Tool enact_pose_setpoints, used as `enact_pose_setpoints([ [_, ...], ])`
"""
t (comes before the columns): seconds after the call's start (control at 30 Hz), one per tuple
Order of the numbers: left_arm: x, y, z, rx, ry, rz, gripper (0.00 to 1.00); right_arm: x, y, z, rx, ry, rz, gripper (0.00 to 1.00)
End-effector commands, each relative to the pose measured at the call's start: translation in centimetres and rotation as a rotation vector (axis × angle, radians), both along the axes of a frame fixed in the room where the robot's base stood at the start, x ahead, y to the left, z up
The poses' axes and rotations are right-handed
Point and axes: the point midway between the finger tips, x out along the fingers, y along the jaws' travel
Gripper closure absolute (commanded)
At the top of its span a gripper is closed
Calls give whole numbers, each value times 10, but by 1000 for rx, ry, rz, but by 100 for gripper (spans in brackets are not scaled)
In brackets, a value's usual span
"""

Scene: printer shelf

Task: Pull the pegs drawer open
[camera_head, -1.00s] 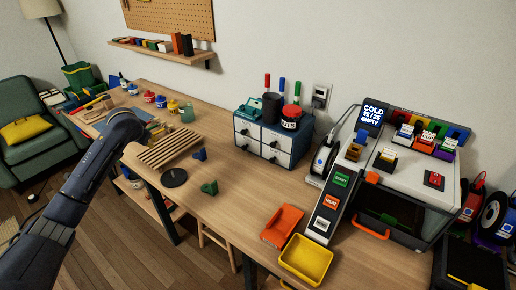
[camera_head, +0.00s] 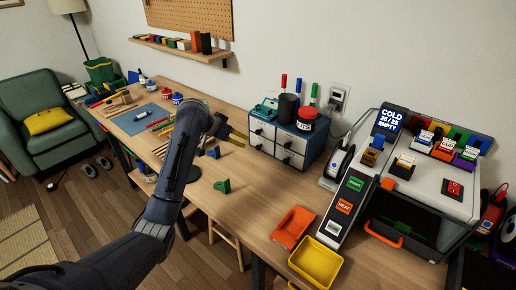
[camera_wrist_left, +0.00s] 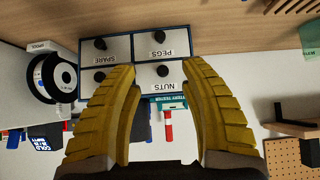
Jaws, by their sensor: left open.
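The small drawer cabinet (camera_head: 309,152) has a blue body and white drawer fronts with dark knobs. The pegs drawer (camera_head: 262,146) is the lower left one in the head view and looks shut. In the upside-down left wrist view, the PEGS label and knob show on the pegs drawer (camera_wrist_left: 143,46), top right of the drawer group. My left gripper (camera_head: 239,138) is open and empty just left of the cabinet front, yellow fingers pointing at it. In the wrist view, the left gripper (camera_wrist_left: 160,80) has its fingers wide apart, with the nuts drawer (camera_wrist_left: 147,86) between them. My right gripper is not in view.
A black cup (camera_head: 288,107), a red jar (camera_head: 307,121) and markers stand on or behind the cabinet top. A green part (camera_head: 222,186) lies on the table near my left arm. An orange tray (camera_head: 292,228) and yellow bin (camera_head: 316,262) sit to the right.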

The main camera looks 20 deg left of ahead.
Motion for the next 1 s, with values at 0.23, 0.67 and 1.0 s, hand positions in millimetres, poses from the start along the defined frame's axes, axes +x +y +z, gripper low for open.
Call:
enact_pose_setpoints([
  [0.23, 22, -11, -25, -4, 4, -1, 56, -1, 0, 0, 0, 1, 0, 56],
  [0.67, 73, -33, -80, -2, 3, 0, 56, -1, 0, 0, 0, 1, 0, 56],
  [1.0, 101, -44, -109, 0, 1, -1, 56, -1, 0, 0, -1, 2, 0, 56],
])
